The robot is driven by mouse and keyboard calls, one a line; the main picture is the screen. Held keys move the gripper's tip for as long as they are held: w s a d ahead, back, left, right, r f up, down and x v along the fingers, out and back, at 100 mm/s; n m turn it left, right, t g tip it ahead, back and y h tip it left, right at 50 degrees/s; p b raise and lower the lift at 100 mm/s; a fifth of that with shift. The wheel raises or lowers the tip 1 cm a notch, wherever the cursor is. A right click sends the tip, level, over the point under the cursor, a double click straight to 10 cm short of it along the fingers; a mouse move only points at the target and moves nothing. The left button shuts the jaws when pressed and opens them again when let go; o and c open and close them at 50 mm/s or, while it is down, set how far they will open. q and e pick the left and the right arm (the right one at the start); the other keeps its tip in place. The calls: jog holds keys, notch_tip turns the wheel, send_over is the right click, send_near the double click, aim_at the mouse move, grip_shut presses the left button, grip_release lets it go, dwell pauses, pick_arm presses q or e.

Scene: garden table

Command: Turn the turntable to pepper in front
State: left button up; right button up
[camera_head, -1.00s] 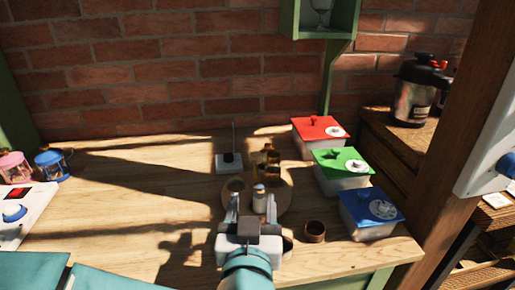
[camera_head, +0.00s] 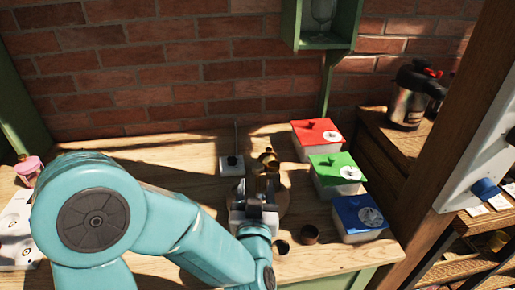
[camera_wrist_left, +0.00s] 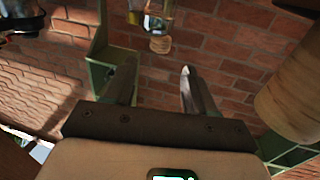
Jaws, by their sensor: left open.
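The round wooden turntable (camera_head: 284,200) is on the table, largely covered by my left gripper and arm. An amber bottle (camera_head: 268,159) stands at its far side. I cannot tell which item is the pepper. My left gripper (camera_head: 257,186) is over the turntable, fingers apart and pointing away from me. In the left wrist view its open fingers (camera_wrist_left: 157,88) have nothing visible between their tips. That view also shows a glass object with a wooden end (camera_wrist_left: 160,44) beyond the fingers and a pale wooden cylinder (camera_wrist_left: 290,95) at the right. My right gripper is not in view.
Red-lidded (camera_head: 317,131), green-lidded (camera_head: 337,168) and blue-lidded (camera_head: 360,214) boxes line the right side. A white block with a thin rod (camera_head: 231,165) is behind the gripper. A pink lantern (camera_head: 29,168) is at far left.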

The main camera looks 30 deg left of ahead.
aim_at(257, 170)
pick_arm(q)
jog(key=p+x, duration=0.1)
jog(key=x, duration=0.7)
jog(key=shift+w+a+f, duration=0.1)
jog(key=shift+w, duration=0.1)
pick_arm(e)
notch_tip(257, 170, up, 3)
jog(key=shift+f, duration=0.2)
pick_arm(q)
grip_shut()
